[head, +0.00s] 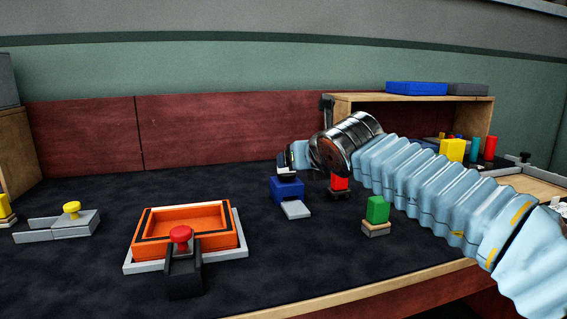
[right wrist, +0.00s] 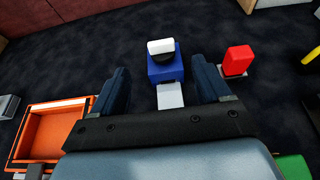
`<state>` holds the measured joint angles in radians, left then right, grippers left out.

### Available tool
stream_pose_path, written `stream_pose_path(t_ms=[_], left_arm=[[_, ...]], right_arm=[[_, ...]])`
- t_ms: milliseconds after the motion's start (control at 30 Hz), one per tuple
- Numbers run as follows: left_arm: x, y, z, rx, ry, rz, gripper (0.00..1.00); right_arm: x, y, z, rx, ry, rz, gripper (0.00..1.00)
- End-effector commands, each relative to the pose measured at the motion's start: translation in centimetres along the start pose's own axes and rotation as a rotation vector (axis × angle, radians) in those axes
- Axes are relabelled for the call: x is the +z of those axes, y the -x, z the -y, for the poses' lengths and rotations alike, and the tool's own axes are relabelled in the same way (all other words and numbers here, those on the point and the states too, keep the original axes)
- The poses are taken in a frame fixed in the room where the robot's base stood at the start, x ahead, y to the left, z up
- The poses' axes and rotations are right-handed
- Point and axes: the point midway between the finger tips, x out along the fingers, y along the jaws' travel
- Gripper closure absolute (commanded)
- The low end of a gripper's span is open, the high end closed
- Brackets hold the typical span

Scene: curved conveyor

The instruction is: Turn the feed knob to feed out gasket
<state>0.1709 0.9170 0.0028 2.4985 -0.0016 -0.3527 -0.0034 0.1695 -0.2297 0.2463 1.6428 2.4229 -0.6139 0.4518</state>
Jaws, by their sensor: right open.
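A blue block (head: 287,189) with a light grey tongue (head: 295,209) at its front stands mid-table. In the right wrist view the blue block (right wrist: 165,70) carries a white-topped knob (right wrist: 160,46) with a black base, and the tongue (right wrist: 170,96) points toward my gripper. My right gripper (right wrist: 159,72) is open, one finger on each side of the block and knob in that view, with nothing between the fingers clearly touched. In the head view my right gripper (head: 290,156) is just above the block and partly hides the knob. I cannot make out a gasket. My left gripper is not in view.
A red block (head: 339,183) and a green block (head: 377,209) sit on small stands to the right. An orange tray (head: 146,226) with a red-knobbed black clamp (head: 184,268) is at the left, and a yellow-knobbed grey fixture (head: 72,222) farther left. A wooden shelf (head: 400,98) stands behind.

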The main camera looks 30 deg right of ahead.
Motion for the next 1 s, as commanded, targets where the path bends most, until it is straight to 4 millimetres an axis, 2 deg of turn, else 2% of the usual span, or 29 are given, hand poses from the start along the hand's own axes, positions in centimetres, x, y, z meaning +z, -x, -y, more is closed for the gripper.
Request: stream_pose_path(t_ms=[300,500,700,967,1000], left_arm=[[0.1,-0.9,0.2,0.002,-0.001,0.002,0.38],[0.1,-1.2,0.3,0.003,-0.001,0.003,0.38],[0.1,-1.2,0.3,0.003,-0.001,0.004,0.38],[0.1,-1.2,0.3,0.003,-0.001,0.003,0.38],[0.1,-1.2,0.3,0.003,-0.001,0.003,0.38]], right_arm=[[-0.4,-7.5,0.0,0.0,-0.001,-0.005,0.23],[-0.2,-10.8,0.0,0.001,-0.001,-0.003,0.23],[-0.1,-12.1,0.0,0.0,0.001,-0.001,0.23],[-0.1,-12.2,0.0,0.0,0.001,-0.001,0.23],[-0.1,-12.2,0.0,0.0,0.001,-0.001,0.3]])
